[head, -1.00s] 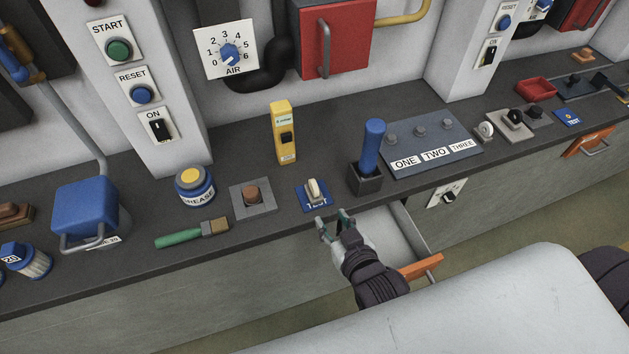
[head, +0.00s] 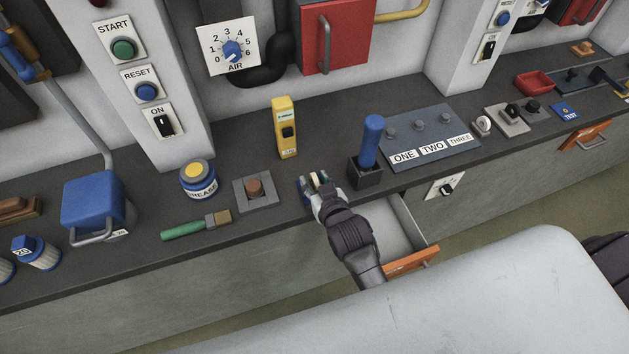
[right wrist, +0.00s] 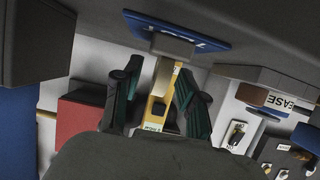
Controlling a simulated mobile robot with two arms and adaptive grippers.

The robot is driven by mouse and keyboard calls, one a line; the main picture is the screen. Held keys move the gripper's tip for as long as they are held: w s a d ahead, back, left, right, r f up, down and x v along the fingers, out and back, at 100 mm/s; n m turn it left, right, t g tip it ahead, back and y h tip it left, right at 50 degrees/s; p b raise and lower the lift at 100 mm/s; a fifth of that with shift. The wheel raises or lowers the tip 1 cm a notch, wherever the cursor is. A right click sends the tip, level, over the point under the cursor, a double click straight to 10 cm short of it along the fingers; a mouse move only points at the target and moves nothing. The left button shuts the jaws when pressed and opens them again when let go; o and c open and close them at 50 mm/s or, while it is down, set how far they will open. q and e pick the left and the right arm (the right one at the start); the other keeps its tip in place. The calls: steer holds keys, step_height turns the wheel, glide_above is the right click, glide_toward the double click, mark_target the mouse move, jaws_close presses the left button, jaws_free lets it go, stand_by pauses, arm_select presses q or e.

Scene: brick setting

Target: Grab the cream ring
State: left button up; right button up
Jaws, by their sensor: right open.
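My left gripper is not in view.
A yellow device (head: 285,128) stands behind the pad. A blue-handled lever (head: 371,142) stands close on the right, and a brown button on a grey plate (head: 255,190) on the left. An open drawer (head: 410,262) juts out below my right arm.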

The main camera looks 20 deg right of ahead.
steer(key=shift+x, duration=0.75)
jaws_close()
